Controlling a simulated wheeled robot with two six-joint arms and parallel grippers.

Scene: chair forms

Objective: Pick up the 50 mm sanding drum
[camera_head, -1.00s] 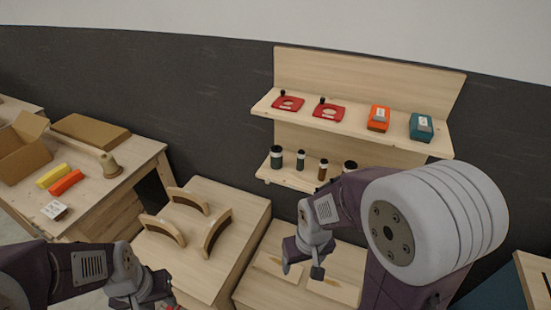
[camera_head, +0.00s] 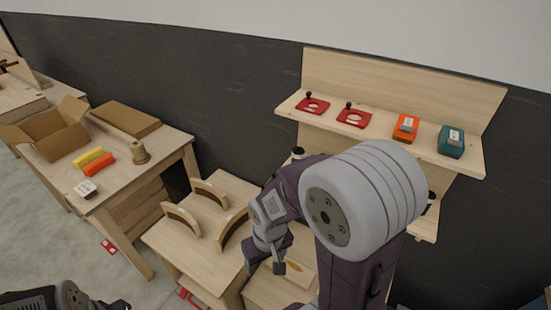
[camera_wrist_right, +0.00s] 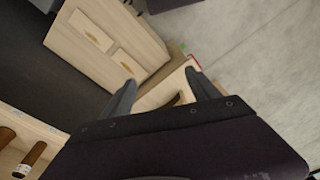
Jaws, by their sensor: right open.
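The lower wall shelf carries small dark-topped cylinders, now mostly hidden behind my right arm. One dark top (camera_head: 297,153) shows left of the arm and part of another (camera_head: 430,198) at its right. In the right wrist view two brown cylinders (camera_wrist_right: 33,155) lie at the lower left, away from the fingers. I cannot tell which, if any, is the 50 mm sanding drum. My right gripper (camera_head: 265,268) is open and empty above the low wooden cabinet; its spread fingers also show in the right wrist view (camera_wrist_right: 160,80). My left gripper is out of view; only part of its arm shows.
The upper shelf (camera_head: 383,138) holds two red plates, an orange box and a teal box. Curved wooden forms (camera_head: 210,196) stand on a low cabinet. The left table (camera_head: 165,150) holds a carton, yellow and orange blocks and a spool. Grey floor is open at left.

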